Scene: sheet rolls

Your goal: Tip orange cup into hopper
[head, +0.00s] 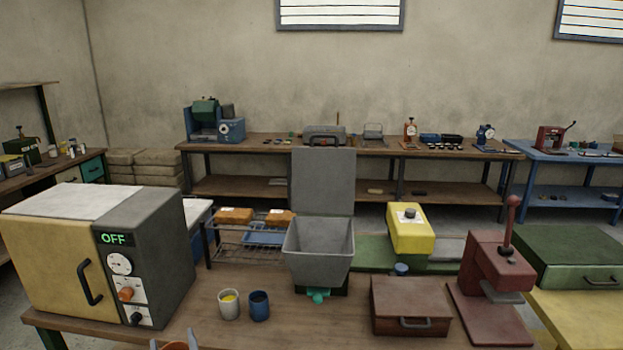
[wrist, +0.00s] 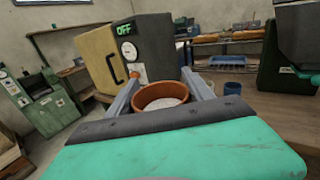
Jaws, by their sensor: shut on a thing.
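The orange cup (wrist: 160,96) is between the two fingers of my gripper (wrist: 160,92) in the wrist view. The gripper is shut on it, and the cup looks upright, with something pale inside. In the head view only the tips of my gripper (head: 175,342) and a bit of the orange cup (head: 178,346) show at the bottom edge. The grey hopper (head: 318,245) stands open on the bench, with a raised grey panel (head: 323,180) behind it and a green spout below. The cup is in front of and left of the hopper, apart from it.
A white cup (head: 229,305) with yellow contents and a blue cup (head: 259,306) stand left of the hopper. A yellow and grey oven (head: 150,260) reading OFF is at the left. A brown box (head: 411,306) and a red press (head: 490,270) stand right. Bare bench lies before the hopper.

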